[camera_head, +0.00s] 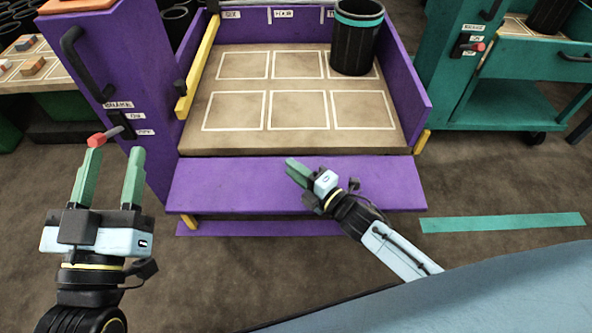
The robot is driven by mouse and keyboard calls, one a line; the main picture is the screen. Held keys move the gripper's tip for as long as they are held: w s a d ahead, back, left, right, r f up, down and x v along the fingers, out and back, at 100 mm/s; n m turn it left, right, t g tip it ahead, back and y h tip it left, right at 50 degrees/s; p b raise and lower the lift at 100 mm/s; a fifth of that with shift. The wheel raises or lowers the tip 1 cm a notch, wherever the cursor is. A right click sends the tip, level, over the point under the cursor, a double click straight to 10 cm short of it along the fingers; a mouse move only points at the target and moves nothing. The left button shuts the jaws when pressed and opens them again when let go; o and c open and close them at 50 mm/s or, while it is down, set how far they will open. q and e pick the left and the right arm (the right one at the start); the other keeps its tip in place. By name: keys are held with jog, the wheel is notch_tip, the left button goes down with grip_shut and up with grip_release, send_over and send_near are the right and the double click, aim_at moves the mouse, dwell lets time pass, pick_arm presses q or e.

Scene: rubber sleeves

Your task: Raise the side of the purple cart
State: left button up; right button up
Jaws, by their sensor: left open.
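The purple cart (418,118) stands ahead with a brown tray floor marked with white rectangles. Its purple side panel (230,185) is folded down at the front, lying roughly flat below the tray edge. A yellow bar (200,65) runs along the left of the tray. A brake lever with a red knob (96,140) is on the cart's left post. My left gripper (115,155) is open and empty, its fingertips just below the lever. My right gripper (296,172) is over the folded-down panel; its fingers look close together, and whether it touches the panel is unclear.
A black bin with a teal rim (353,45) stands at the tray's back right. A teal cart (455,90) stands at the right. A table with small blocks (25,60) is at the left. Purple and teal strips (500,222) mark the floor.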

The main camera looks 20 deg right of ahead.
grip_shut()
dwell(1.2)
